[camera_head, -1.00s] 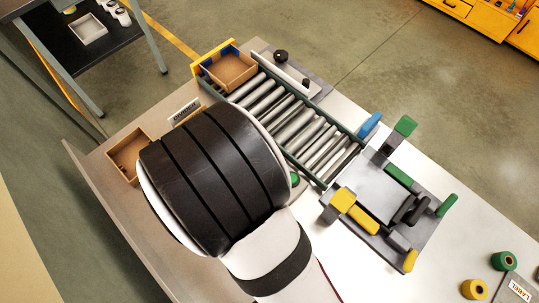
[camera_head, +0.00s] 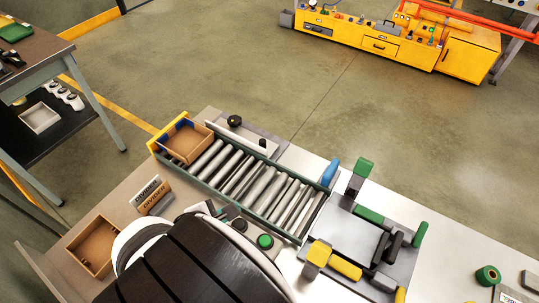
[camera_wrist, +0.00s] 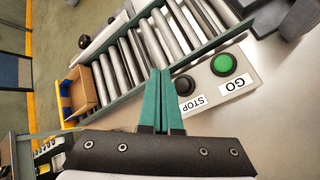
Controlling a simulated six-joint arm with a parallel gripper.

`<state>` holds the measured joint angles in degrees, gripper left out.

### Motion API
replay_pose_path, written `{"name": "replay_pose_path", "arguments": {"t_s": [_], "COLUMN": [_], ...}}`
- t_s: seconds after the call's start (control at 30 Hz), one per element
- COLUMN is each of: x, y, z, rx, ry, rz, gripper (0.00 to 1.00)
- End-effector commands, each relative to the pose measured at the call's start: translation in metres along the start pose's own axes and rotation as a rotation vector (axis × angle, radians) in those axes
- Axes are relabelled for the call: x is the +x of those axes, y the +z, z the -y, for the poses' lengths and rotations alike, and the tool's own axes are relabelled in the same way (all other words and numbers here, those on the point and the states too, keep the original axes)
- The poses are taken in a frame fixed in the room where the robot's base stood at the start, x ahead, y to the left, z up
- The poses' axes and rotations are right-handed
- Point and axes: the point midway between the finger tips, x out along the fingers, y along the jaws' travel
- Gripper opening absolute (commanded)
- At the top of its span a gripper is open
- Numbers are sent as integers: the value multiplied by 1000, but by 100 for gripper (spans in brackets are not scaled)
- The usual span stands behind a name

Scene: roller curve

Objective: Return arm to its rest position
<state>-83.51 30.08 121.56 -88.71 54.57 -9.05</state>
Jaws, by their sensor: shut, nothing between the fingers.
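My gripper (camera_wrist: 160,100) shows in the wrist view with its two green fingers shut together and nothing between them. It hangs over the bench beside the roller conveyor, near the control box with a green GO button (camera_wrist: 223,65) and a dark STOP button (camera_wrist: 184,85). In the head view my black and white arm fills the lower left and hides the gripper. The roller conveyor (camera_head: 242,180) runs diagonally, with a cardboard box (camera_head: 187,142) at its far end against the yellow stop (camera_head: 168,130).
A fixture (camera_head: 365,232) with green, yellow and blue parts stands right of the conveyor. Divider blocks (camera_head: 151,195) and an open cardboard box (camera_head: 95,245) lie on the left. A green roll (camera_head: 487,275) is at the right. Yellow cabinets (camera_head: 380,42) stand across open floor.

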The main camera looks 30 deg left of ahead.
Motion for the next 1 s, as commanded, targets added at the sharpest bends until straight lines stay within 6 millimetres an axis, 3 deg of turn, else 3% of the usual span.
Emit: {"name": "replay_pose_path", "arguments": {"t_s": [0.2,0.27,0.37,0.43,0.5,0.57,0.6,0.7,0.73,0.83,0.9,1.0], "x": [0,2,8,8,-5,-27,-48,-99,-110,-134,-141,-144], "y": [0,9,64,129,191,232,248,250,245,229,222,219], "z": [0,1,11,37,80,126,158,210,217,221,218,215], "rx": [1,32,241,517,860,1197,1451,2031,2177,2545,2693,2773], "ry": [-1,-14,-113,-241,-395,-540,-642,-854,-901,-1003,-1038,-1058], "rz": [1,11,85,183,298,404,474,588,602,605,589,575], "gripper": [0,0,0,0,0,0,0,0,0,0,0,0]}}
